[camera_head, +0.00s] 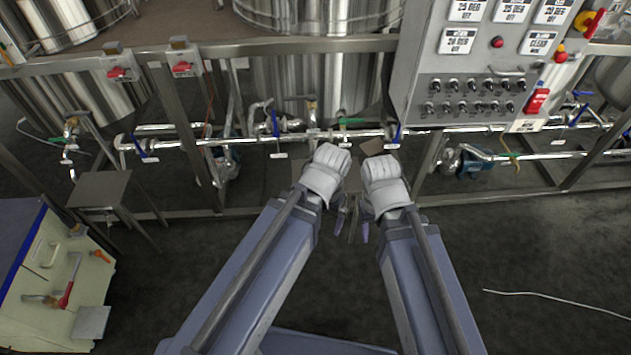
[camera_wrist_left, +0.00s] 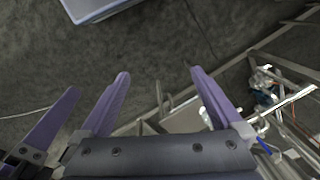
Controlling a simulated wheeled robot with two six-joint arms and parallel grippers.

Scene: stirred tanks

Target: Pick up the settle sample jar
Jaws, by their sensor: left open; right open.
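I cannot make out the settle sample jar in either view. Both my arms reach forward side by side over the floor in front of the pipe rack. My right gripper (camera_head: 359,224) points down below the right wrist, and only narrow purple finger parts show. My left gripper is mostly hidden by its own wrist in the head view. In the left wrist view, my left gripper (camera_wrist_left: 160,76) has its two purple fingers wide apart with nothing between them. Another purple finger shows at the left of that view.
A pipe run (camera_head: 260,137) with blue-handled valves crosses in front of steel tanks (camera_head: 90,90). A control panel (camera_head: 460,70) stands at upper right. A small metal stand (camera_head: 98,190) and a cream cabinet (camera_head: 50,280) are at left. A pale hose lies on the clear floor (camera_head: 540,250) at right.

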